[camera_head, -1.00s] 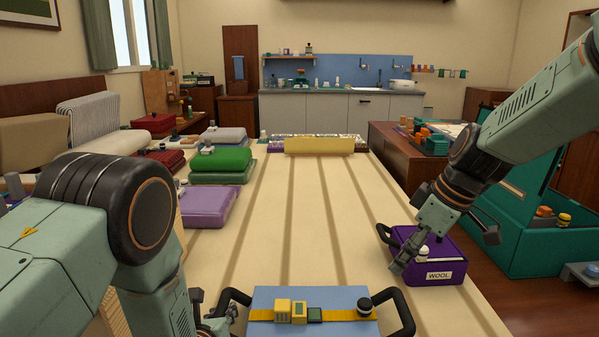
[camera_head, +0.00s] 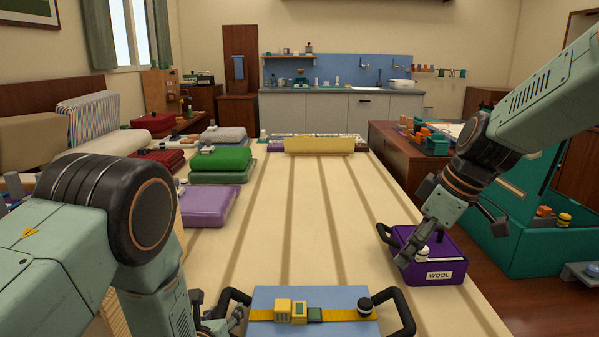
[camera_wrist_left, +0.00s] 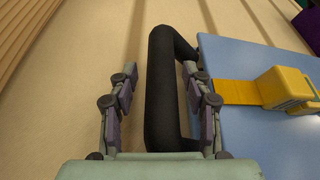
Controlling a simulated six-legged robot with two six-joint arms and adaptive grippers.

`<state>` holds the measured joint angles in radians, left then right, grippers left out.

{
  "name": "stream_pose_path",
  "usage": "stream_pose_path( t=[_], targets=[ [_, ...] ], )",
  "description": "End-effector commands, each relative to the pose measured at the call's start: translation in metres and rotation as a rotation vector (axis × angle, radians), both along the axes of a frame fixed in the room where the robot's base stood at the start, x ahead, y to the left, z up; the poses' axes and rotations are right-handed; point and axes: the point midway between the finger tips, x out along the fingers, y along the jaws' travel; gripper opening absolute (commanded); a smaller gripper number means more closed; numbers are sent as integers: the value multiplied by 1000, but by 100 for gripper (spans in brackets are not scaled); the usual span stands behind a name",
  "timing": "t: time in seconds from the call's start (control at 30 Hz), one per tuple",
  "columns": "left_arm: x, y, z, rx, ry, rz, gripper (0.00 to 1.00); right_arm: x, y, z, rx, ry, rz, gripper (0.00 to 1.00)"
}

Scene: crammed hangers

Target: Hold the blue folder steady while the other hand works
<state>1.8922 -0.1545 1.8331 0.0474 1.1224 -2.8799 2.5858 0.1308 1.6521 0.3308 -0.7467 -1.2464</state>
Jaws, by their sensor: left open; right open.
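The blue folder (camera_head: 272,297) lies flat at the near end of the table, with a yellow strap across it and a black handle on each side. It also shows in the left wrist view (camera_wrist_left: 245,60). My left gripper (camera_head: 226,320) is at the left black handle (camera_head: 232,297). In the left wrist view its open fingers (camera_wrist_left: 160,95) stand on either side of the handle (camera_wrist_left: 160,90), not closed on it. My right gripper (camera_head: 404,256) is open at the left side of the purple WOOL box (camera_head: 445,270); whether it touches the box is unclear.
Folded purple (camera_head: 210,203) and green (camera_head: 221,160) cloths line the left table edge. A teal case (camera_head: 525,225) stands at right. The table middle is clear.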

Motion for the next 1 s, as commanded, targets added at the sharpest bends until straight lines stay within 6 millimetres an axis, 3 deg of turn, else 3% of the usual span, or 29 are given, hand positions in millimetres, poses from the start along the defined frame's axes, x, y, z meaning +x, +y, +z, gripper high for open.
stream_pose_path(
  t=[0.27,0.97,1.0],
  targets=[
    [-5,0,6,1,-1,-1,49,0,0,0,0,0,0,56],
    [-112,9,51,1,-3,-1,49,0,0,0,0,0,0,56],
    [-114,11,46,-34,14,18,49,0,0,0,0,0,0,56]
  ],
)
